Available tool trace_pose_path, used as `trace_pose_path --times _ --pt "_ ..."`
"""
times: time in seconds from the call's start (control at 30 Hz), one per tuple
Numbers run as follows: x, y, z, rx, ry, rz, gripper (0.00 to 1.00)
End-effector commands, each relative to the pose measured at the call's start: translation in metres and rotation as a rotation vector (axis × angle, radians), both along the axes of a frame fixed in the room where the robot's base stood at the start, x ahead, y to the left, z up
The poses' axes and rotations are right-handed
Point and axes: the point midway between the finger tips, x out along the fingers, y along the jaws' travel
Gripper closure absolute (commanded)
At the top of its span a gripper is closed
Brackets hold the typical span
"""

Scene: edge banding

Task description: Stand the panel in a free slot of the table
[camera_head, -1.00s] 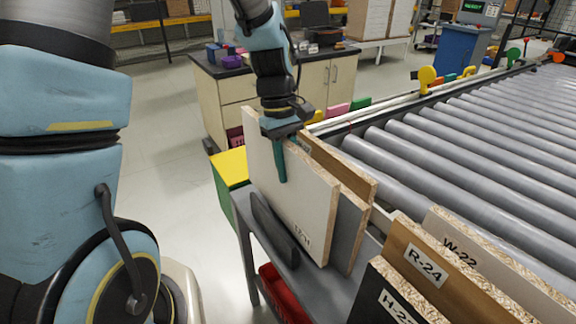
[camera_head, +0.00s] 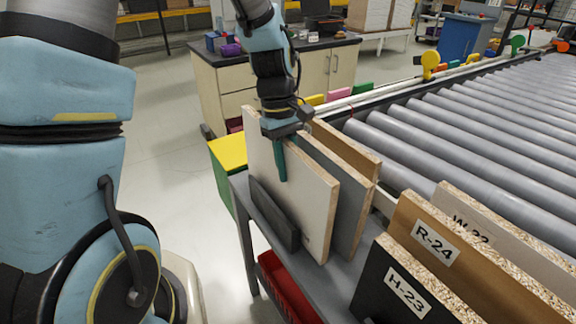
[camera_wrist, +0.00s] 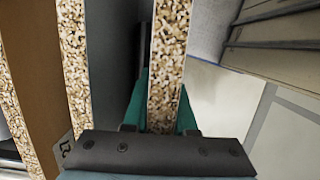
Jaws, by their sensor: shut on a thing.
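My gripper (camera_head: 280,165) is shut on the top edge of a pale panel (camera_head: 300,195), held upright. In the wrist view the panel's speckled chipboard edge (camera_wrist: 168,70) runs between the two teal fingers (camera_wrist: 162,112). The panel is over the grey table (camera_head: 262,232), and a dark block (camera_head: 274,214) covers part of its lower face. I cannot tell whether its bottom edge touches the table. A grey panel (camera_head: 350,200) and a brown panel (camera_head: 352,150) stand close behind it, with a gap between the pale and grey panels.
Black panel H-23 (camera_head: 385,280), brown panel R-24 (camera_head: 415,222) and pale panel W-22 (camera_head: 490,235) stand at the near right. A roller conveyor (camera_head: 480,120) lies beyond. A red bin (camera_head: 285,285) is below the table. Floor at the left is open.

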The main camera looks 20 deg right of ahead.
Motion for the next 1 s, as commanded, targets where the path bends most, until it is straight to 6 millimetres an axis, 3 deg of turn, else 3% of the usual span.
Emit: trace_pose_path --times 0.17,0.2,0.5,0.8,1.0 --pt "0.000 -0.001 0.001 -0.002 -0.001 -0.001 1.00" --pt "0.000 -0.001 0.001 -0.002 -0.001 -0.001 0.74" --pt "0.000 0.000 0.000 -0.001 0.000 0.000 0.40" --pt "0.000 0.000 0.001 0.001 0.000 0.000 0.40" --pt "0.007 0.001 0.026 -0.003 -0.005 0.001 0.40"
